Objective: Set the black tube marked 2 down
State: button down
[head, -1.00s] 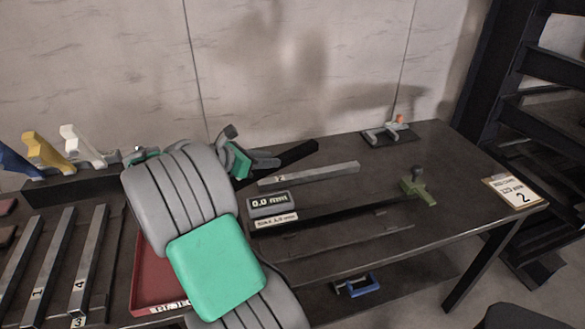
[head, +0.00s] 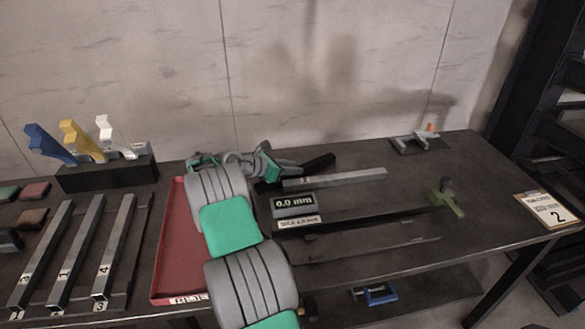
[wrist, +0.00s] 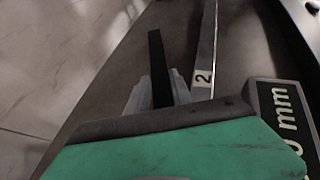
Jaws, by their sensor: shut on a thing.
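A black tube (head: 320,162) sticks out to the right from my gripper (head: 270,170) in the head view, at the back of the table. In the wrist view, the same black tube (wrist: 157,58) stands between the two pale fingers of my gripper (wrist: 160,88), which are shut on it. I see no number on its visible part. A grey bar (head: 350,176) lies beside it on the table, and the wrist view shows a label 2 on that grey bar (wrist: 209,45). I cannot tell whether the black tube touches the table.
A 0.0 mm display (head: 293,205) stands in front of the grey bar. A red tray (head: 178,255) is left of my arm, with several numbered bars (head: 72,250) beyond.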

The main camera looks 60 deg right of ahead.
jog(key=c, duration=1.1)
grip_release()
